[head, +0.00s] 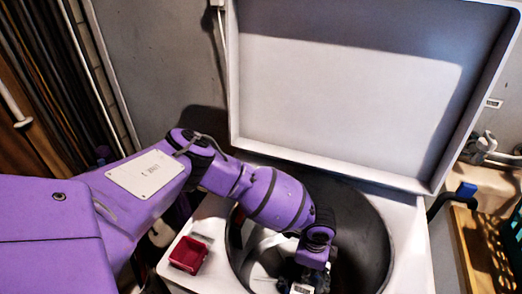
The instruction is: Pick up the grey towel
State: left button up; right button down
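My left arm comes in from the left and reaches down into the open drum (372,240) of a white top-loading washer. My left gripper (303,286) is inside the drum at the bottom edge of the head view. Its fingertips are cut off or lost in the dark, so I cannot tell whether it is open or holds anything. A pale grey-white shape (262,262) shows in the drum left of the gripper; I cannot tell whether it is cloth or part of the machine. I cannot make out a grey towel for certain. My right gripper is not in view.
The washer's lid (340,95) stands open behind the drum. A small dark red box (188,254) sits on the washer's left top edge, below my arm. A wooden rack (470,250), a blue-tipped pipe handle (466,190) and a teal basket (514,235) are at the right.

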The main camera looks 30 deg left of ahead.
pick_arm(q)
grip_shut()
jog(key=shift+r, duration=0.1)
dwell(0.5)
